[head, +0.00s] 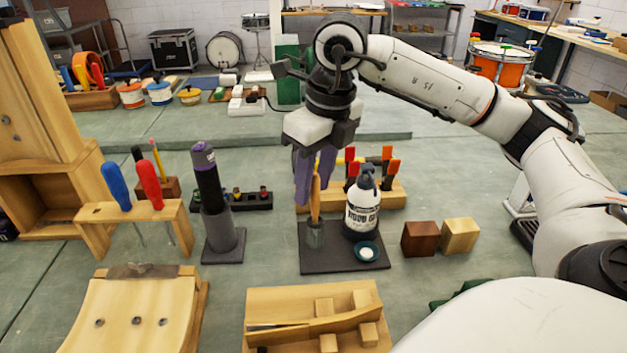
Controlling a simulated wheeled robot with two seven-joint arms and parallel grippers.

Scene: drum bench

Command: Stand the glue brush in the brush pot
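The glue brush (316,197) has an orange-tan wooden handle. It stands nearly upright, its lower end inside the grey metal brush pot (315,237), so its bristles are hidden. The pot stands on a dark square tray (318,264). My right gripper (314,194) points down above the pot. Its two purple fingers are apart, one on each side of the upper handle, and look open. Contact with the handle cannot be made out. My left gripper is not in view.
A white-labelled glue bottle (361,213) and a small teal dish (367,251) share the tray. Dark and light wooden blocks (419,239) stand to the right. A purple-topped black tool (207,180) stands upright at left. A wooden jig (262,302) lies in front.

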